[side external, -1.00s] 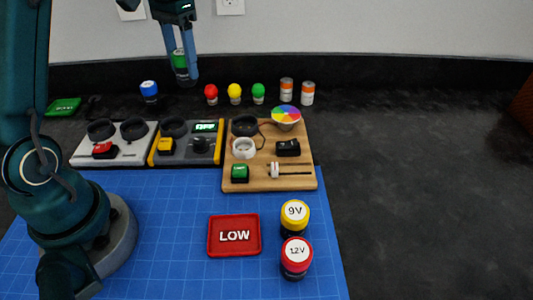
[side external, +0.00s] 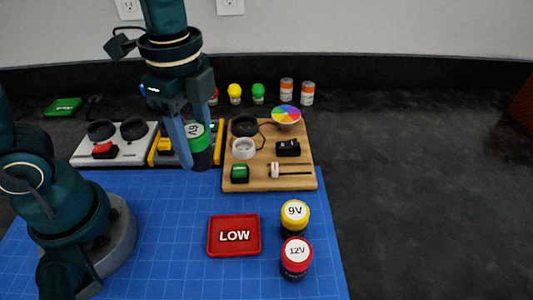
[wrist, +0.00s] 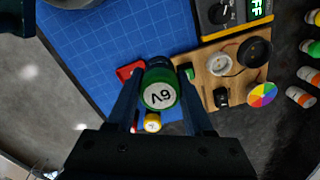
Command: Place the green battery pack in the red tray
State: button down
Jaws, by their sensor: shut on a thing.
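The green battery pack (side external: 200,150) has a green band, a dark lower body and a white top label that seems to read 6V. My gripper (side external: 201,150) is shut on it and holds it above the work surface, by the left edge of the wooden board. In the wrist view the pack (wrist: 160,90) sits between the two fingers. The red tray (side external: 234,252), marked LOW, lies flat on the blue mat and is empty. In the wrist view, part of the tray (wrist: 127,71) shows left of the pack.
Yellow 9V (side external: 294,217) and red 12V (side external: 296,258) packs stand right of the tray. The wooden board (side external: 305,182) carries switches and a colour wheel. Grey (side external: 88,153) and yellow-edged (side external: 163,158) units stand behind the blue mat (side external: 150,235). The mat is clear left of the tray.

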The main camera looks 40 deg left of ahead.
jog(key=d+f, duration=0.1)
jog(key=d, duration=0.2)
jog(key=s+d+f, duration=0.1)
jog(key=d+f, duration=0.1)
jog(key=s+d+f, duration=0.1)
jog(key=d+f, duration=0.1)
jog(key=d, duration=0.1)
jog(key=shift+d+f, duration=0.25)
jog(key=shift+d, duration=0.05)
jog(key=shift+w+f, duration=0.1)
jog(key=shift+f, duration=1.85)
jog(key=shift+c, duration=1.4)
grip_release()
jog(key=shift+f, duration=0.15)
